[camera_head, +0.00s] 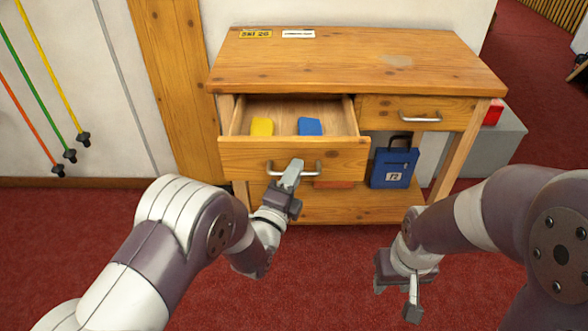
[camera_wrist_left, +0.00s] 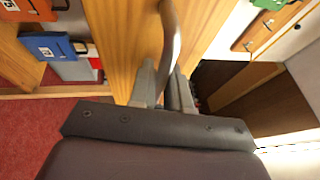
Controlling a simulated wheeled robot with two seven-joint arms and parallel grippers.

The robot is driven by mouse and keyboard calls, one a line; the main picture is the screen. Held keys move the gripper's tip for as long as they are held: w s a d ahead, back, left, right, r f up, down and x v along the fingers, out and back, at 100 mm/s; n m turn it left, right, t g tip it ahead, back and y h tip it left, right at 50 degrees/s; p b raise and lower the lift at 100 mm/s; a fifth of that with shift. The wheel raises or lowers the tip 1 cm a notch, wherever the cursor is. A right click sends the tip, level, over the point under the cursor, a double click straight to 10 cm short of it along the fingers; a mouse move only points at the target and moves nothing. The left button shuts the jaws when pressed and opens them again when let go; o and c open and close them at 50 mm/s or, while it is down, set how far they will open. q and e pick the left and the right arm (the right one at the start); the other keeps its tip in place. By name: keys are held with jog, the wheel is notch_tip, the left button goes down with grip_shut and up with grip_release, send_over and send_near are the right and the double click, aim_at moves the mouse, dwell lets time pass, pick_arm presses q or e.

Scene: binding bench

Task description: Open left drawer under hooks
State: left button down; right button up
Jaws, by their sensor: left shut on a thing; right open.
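The left drawer (camera_head: 240,160) of the wooden bench (camera_head: 330,62) is pulled out, and its inside shows. A yellow item (camera_head: 262,127) and a blue item (camera_head: 310,126) lie in it. My left gripper (camera_head: 292,172) is shut on the drawer's metal handle (camera_head: 310,168). In the left wrist view the handle (camera_wrist_left: 170,40) runs between the two fingers (camera_wrist_left: 166,88). My right gripper (camera_head: 408,290) is open and empty, low over the floor, apart from the bench. No hooks can be made out on the bench itself.
The right drawer (camera_head: 445,112) is closed. A grey box (camera_head: 490,140) with a red item (camera_head: 492,112) is at the right. Red carpet (camera_head: 330,270) lies clear in front.

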pick_arm(q)
jog(key=c, duration=1.4)
grip_release()
jog(key=shift+c, duration=0.2)
jog(key=p+v, duration=0.2)
jog(key=v, duration=1)
jog(key=shift+s+a+f, duration=0.15)
jog(key=shift+s+a, duration=0.05)
jog(key=shift+s, duration=0.1)
